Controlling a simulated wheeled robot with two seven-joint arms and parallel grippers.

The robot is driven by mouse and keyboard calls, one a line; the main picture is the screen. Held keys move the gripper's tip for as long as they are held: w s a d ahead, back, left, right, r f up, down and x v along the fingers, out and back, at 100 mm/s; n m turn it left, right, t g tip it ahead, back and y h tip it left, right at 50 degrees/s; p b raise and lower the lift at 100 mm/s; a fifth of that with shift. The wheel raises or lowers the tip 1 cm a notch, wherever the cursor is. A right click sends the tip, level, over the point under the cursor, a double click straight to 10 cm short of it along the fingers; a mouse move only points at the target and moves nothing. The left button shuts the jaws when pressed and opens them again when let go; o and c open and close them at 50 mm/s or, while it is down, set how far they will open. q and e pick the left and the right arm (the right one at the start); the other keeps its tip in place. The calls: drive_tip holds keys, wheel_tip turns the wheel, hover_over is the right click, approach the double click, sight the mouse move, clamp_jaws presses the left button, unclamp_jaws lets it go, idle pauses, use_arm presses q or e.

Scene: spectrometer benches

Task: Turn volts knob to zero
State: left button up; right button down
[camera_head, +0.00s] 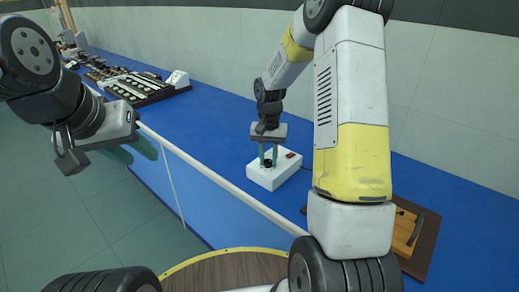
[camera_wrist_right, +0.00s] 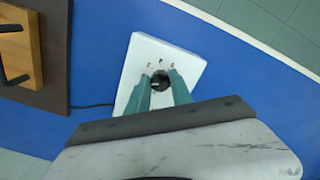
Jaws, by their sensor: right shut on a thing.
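The volts knob is a small black dial on top of a white box (camera_head: 262,175). In the right wrist view the knob (camera_wrist_right: 160,80) sits between the two green fingers, with small dark marks printed around it on the white box (camera_wrist_right: 150,48). My right gripper (camera_head: 268,160) comes down from above and is shut on the knob. It also shows in the right wrist view (camera_wrist_right: 162,84). The fingers hide the knob's sides.
A wooden block on a dark board (camera_head: 418,235) lies to the right on the blue bench; it also shows in the right wrist view (camera_wrist_right: 30,45). A dark tray of small parts (camera_head: 135,85) lies further back left. Blue bench is clear between the tray and the box.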

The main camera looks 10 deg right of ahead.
sight(269, 161)
drive_tip(key=n, duration=0.7)
drive_tip(key=shift+w+d, duration=0.1)
drive_tip(key=n, duration=0.6)
drive_tip(key=shift+r+n, duration=0.1)
drive_tip(key=shift+n, duration=0.2)
idle(0.3)
drive_tip(key=c, duration=1.1)
unclamp_jaws()
wheel_tip(269, 161, up, 8)
drive_tip(key=shift+f, duration=0.15)
